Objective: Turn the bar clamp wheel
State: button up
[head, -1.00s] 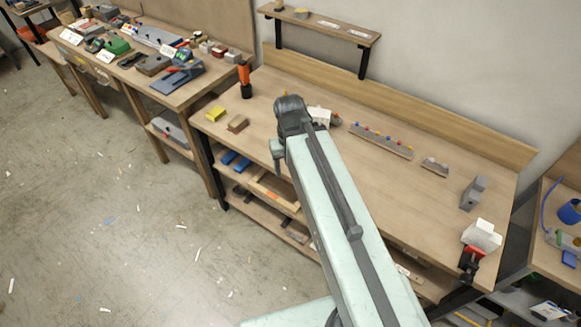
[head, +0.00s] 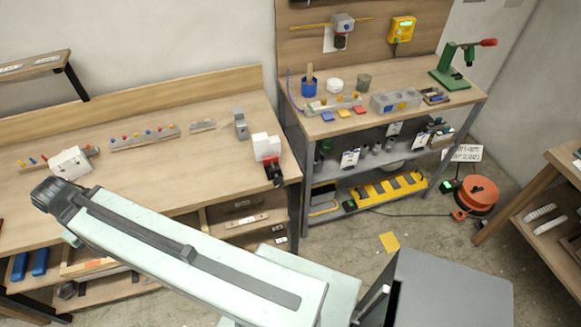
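A small red and black clamp-like device (head: 273,170) sits at the right front corner of the long workbench, with a white block (head: 266,147) just behind it. I cannot tell whether it is the bar clamp, and no wheel can be made out. Another candidate, a grey device on a yellow horizontal bar (head: 341,24), is on the wooden back panel to the right. My arm crosses the lower left, its dark far end in front of the bench's left part. My gripper's fingers do not show.
The long workbench (head: 190,170) also holds a grey bracket (head: 241,124) and a rack of coloured pegs (head: 144,137). A second bench (head: 375,123) with tools and lower shelves stands to the right. A red-orange reel (head: 479,193) lies on the floor beyond it.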

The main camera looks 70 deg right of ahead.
aim_at(278, 182)
jog(key=u, duration=0.2)
jog(key=k, duration=0.1)
jog(key=z, duration=1.15)
jog(key=i, duration=0.6)
jog(key=z, duration=1.2)
